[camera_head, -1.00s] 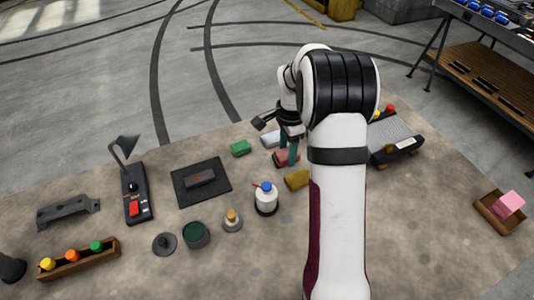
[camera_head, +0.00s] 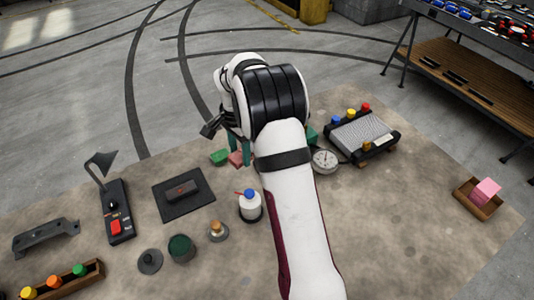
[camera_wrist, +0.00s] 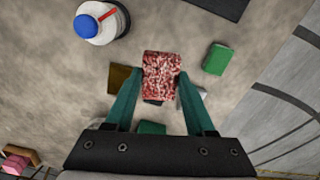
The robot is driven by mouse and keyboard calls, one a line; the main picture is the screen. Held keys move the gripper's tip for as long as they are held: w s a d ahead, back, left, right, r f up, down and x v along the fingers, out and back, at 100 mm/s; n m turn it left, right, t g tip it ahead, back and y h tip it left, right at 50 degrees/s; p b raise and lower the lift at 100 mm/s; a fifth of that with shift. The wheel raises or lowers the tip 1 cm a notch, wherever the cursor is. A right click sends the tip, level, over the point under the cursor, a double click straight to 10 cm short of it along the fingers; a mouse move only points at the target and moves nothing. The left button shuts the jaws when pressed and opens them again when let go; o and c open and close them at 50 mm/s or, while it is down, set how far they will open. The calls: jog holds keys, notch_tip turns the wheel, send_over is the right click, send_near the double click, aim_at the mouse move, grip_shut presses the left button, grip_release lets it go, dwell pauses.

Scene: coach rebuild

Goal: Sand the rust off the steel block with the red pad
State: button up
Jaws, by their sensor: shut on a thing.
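My gripper (camera_head: 236,152) is shut on the red pad (camera_head: 238,159), partly hidden behind my arm in the head view. In the wrist view the red, speckled pad (camera_wrist: 162,76) sits between the two green fingertips (camera_wrist: 160,88). It appears held above the table, though its exact height is unclear. The dark steel block (camera_head: 182,190) lies on a black mat (camera_head: 166,207), left of and nearer than my gripper. Its top looks brownish, but rust detail is too small to tell. In the wrist view only a corner of the mat (camera_wrist: 225,8) shows.
A green block (camera_head: 219,157) lies just left of the pad. A white bottle with a blue cap (camera_head: 250,207) stands right of the mat. A yellow-brown block (camera_wrist: 120,78) lies beside the pad in the wrist view. A switch box (camera_head: 117,212) stands left of the mat.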

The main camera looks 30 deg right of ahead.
aim_at(192, 185)
jog(key=w+a+n, duration=0.5)
jog(key=a+n, duration=0.1)
jog(key=a, duration=0.8)
jog(key=shift+w+a+f, duration=0.1)
jog(key=shift+f, duration=1.8)
jog(key=shift+w+a+f, duration=0.1)
jog(key=shift+f, duration=1.75)
jog(key=shift+a+f, duration=0.4)
jog(key=shift+f, duration=0.3)
jog(key=shift+c, duration=0.6)
jog(key=shift+a, duration=3)
jog(key=shift+d, duration=3.35)
jog(key=shift+d+r, duration=0.15)
notch_tip(192, 185, up, 8)
